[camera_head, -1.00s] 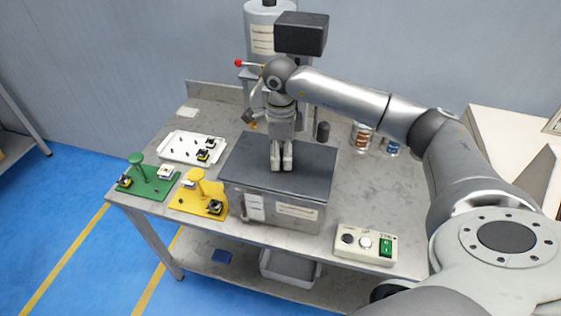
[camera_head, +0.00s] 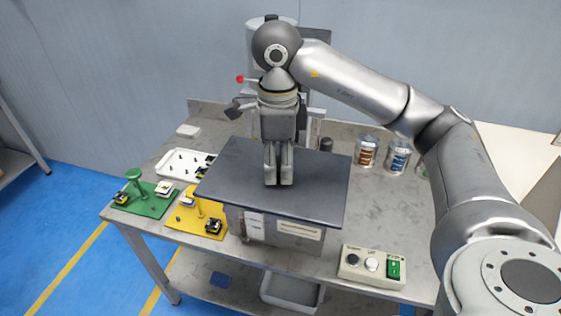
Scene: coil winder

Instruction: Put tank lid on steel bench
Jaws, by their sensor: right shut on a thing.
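The tank lid (camera_head: 315,192) is a dark grey flat plate. In the head view it is raised and slightly turned above the grey tank (camera_head: 285,233), whose labelled front shows below it. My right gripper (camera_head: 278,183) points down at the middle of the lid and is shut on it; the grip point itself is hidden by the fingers. The steel bench (camera_head: 385,225) is the grey metal table under the tank, with bare surface to the right of it. My left gripper is not in view.
A control box (camera_head: 372,266) with a green switch is at the front right edge. A green fixture (camera_head: 145,197), a yellow fixture (camera_head: 195,217) and a white tray (camera_head: 180,163) fill the left. Bench is bare right of the tank.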

